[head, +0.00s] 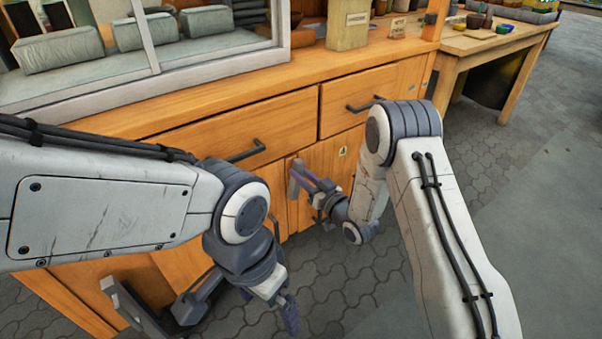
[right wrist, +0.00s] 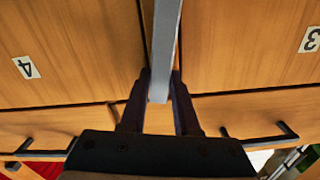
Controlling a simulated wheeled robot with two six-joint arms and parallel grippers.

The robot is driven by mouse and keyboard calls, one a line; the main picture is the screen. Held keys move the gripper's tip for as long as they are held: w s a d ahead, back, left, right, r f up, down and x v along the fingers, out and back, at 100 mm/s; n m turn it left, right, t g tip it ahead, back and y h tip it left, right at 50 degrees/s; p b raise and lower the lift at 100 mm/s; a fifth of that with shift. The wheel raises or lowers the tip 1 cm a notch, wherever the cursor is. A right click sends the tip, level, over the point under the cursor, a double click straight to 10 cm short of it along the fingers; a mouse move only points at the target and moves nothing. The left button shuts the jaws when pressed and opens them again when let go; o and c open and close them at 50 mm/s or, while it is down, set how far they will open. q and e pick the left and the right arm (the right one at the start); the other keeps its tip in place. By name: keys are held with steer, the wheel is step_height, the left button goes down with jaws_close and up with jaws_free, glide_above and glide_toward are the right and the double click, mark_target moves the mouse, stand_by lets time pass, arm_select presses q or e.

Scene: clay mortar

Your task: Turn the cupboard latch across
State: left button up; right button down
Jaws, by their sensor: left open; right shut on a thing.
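The cupboard latch (head: 295,180) is a grey bar on the front of the orange wooden cupboard (head: 225,132), below the drawers. In the right wrist view the latch (right wrist: 164,45) runs along the seam between door 4 (right wrist: 70,50) and door 3 (right wrist: 250,45). My right gripper (head: 309,184) is at the latch. Its dark fingers (right wrist: 160,100) are on both sides of the bar's end, shut on it. My left gripper (head: 280,305) is open, low in front of the cupboard and apart from the latch. Its fingers are partly hidden.
Drawers with black handles (head: 246,151) are above the doors. A window frame and grey bundles (head: 58,50) stand on the counter. A wooden table (head: 500,38) stands at the back right. The paved floor (head: 345,285) is clear between my arms.

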steer(key=shift+w+d+f+m+p, duration=0.25)
steer(key=shift+d+f+m+p, duration=0.4)
steer(key=shift+m, duration=2)
steer(key=shift+w+d+f+m+p, duration=0.25)
steer(key=shift+m+p, duration=0.75)
steer(key=shift+m, duration=1.6)
steer(key=shift+w+d+f+m+p, duration=0.3)
steer(key=shift+f+m+p, duration=0.45)
steer(key=shift+m, duration=1.9)
steer(key=c, duration=0.6)
jaws_free()
steer(key=shift+c, duration=0.2)
steer(key=shift+a, duration=0.1)
